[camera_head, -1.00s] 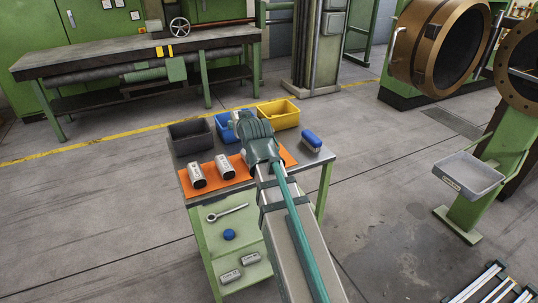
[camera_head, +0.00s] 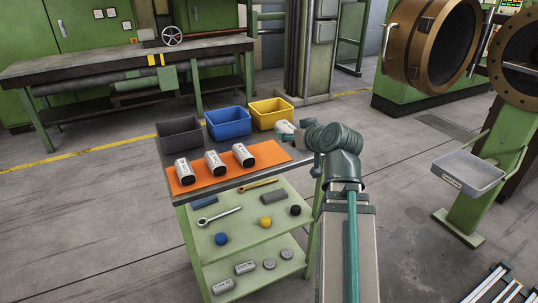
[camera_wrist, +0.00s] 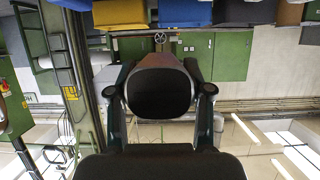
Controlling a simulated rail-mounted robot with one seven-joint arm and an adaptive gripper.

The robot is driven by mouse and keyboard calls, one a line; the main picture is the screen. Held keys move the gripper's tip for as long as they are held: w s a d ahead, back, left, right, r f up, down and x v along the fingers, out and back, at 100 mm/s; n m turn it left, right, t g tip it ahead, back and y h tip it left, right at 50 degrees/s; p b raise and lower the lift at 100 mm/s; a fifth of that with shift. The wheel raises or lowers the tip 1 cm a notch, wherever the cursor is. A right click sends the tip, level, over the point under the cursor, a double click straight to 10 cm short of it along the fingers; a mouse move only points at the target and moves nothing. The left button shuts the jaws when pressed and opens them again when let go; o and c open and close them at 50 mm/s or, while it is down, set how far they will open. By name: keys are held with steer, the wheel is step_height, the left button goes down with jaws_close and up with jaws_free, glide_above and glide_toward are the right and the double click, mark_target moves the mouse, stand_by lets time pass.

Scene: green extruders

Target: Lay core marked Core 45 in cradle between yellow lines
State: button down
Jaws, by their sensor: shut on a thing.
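My gripper (camera_head: 297,132) is at the right end of the cart top, beyond the orange mat. In the wrist view my gripper (camera_wrist: 160,92) is shut on a core (camera_wrist: 161,93), with one finger on each side and its dark round end facing the camera. Its marking cannot be read. Three similar pale cores with dark ends lie on the orange mat: a left core (camera_head: 183,170), a middle core (camera_head: 214,163) and a right core (camera_head: 243,154). Their labels are too small to read. Two yellow marks (camera_head: 155,59) show on the front of the long bench; a cradle cannot be made out there.
Grey (camera_head: 180,133), blue (camera_head: 228,124) and yellow (camera_head: 271,113) bins line the cart's back edge. Lower cart shelves (camera_head: 262,235) hold a wrench, balls and small parts. A grey tray (camera_head: 470,173) stands on a green post at right. Open floor lies between cart and bench.

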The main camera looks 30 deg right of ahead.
stand_by(0.4)
steer(key=shift+w+f+p, duration=0.1)
steer(key=shift+w+p, duration=0.7)
steer(key=shift+p, duration=0.45)
steer(key=p+x, duration=0.3)
steer(key=p, duration=0.1)
steer(key=shift+f, duration=0.1)
steer(key=w+p, duration=0.2)
steer(key=p, duration=0.6)
glide_above(271, 153)
step_height(271, 153, down, 8)
steer(key=shift+s+a+f, duration=0.1)
steer(key=shift+a+f, duration=0.05)
steer(key=shift+f, duration=0.1)
steer(key=shift+f+p, duration=0.4)
steer(key=shift+f, duration=0.95)
steer(key=shift+f+b, duration=0.25)
steer(key=shift+b, duration=0.3)
